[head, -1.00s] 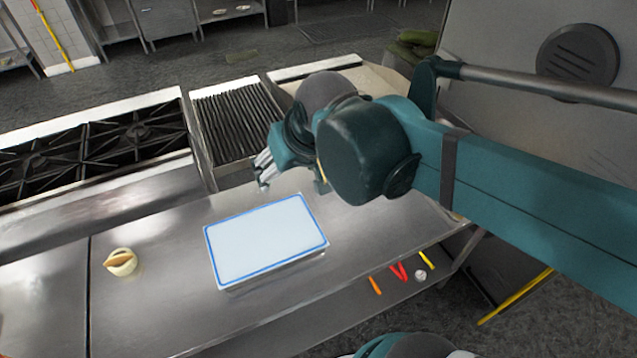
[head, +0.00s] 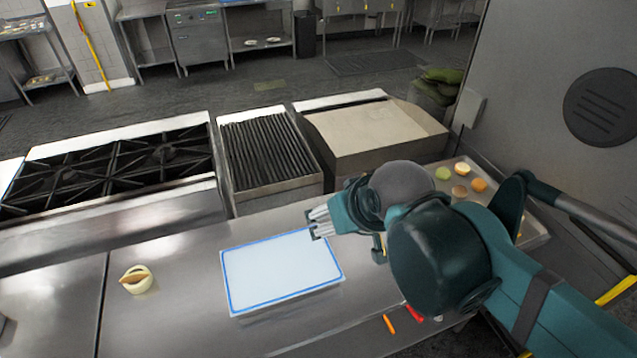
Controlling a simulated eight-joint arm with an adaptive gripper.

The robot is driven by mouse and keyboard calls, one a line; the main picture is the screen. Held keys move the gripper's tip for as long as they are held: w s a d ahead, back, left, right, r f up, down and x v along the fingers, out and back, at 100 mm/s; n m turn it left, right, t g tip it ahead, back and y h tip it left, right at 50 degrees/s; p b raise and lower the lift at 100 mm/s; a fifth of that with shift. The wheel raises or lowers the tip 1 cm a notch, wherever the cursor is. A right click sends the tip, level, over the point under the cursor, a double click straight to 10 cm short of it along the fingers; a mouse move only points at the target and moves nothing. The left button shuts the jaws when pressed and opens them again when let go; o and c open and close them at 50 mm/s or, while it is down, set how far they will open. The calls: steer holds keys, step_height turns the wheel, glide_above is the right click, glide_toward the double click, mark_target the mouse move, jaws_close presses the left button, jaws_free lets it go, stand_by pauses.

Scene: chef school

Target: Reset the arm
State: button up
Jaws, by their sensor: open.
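My gripper (head: 318,222) is in the head view, above the back right corner of a white cutting board. It is open and nothing shows between its fingers. The teal arm reaches in from the right edge and bends at a large dark joint, which hides part of the counter behind it.
The white board (head: 280,270) with a blue rim lies on the steel counter (head: 180,310). A tray (head: 540,238) with several round foods is behind the arm at right. A stove (head: 110,170) and a grill (head: 268,155) are at the back.

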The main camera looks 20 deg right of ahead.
step_height(320, 180, down, 7)
steer(key=b, duration=0.7)
steer(key=shift+f, duration=0.15)
stand_by(0.9)
